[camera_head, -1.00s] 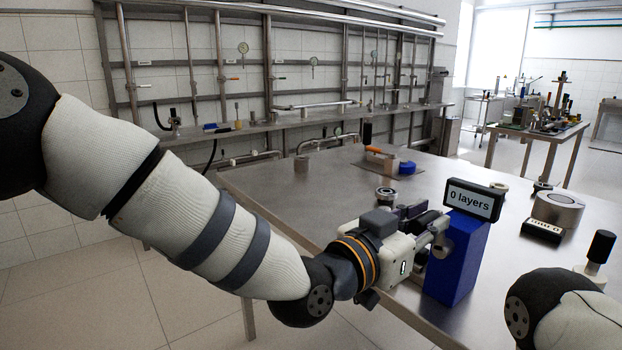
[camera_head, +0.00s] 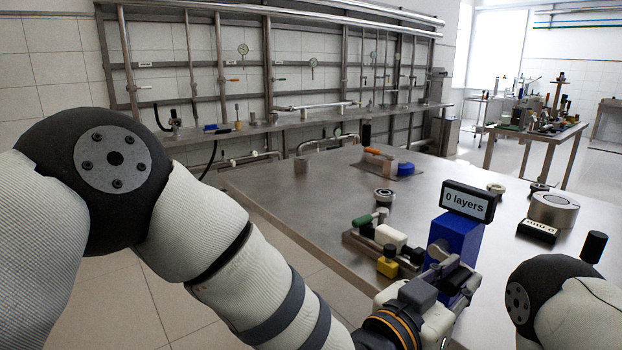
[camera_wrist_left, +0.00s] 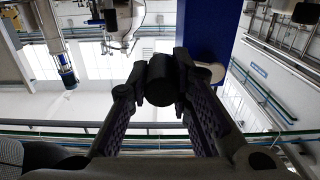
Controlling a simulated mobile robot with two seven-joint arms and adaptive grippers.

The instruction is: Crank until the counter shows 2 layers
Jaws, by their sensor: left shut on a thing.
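The counter display (camera_head: 467,204) reads "0 layers". It sits on top of a blue separator housing (camera_head: 458,236) at the table's near edge. My left gripper (camera_head: 450,276) is low at the front of the housing. In the left wrist view its fingers are shut on the black crank handle (camera_wrist_left: 161,80), beside the blue housing (camera_wrist_left: 207,32). The crank arm (camera_wrist_left: 209,73) shows pale to the right of the handle. In the head view the handle is hidden by the gripper. My right gripper is out of view; only part of that arm shows at lower right.
A round steel part (camera_head: 554,209) and a small black display (camera_head: 538,231) are to the right. The table's middle (camera_head: 320,205) is clear.

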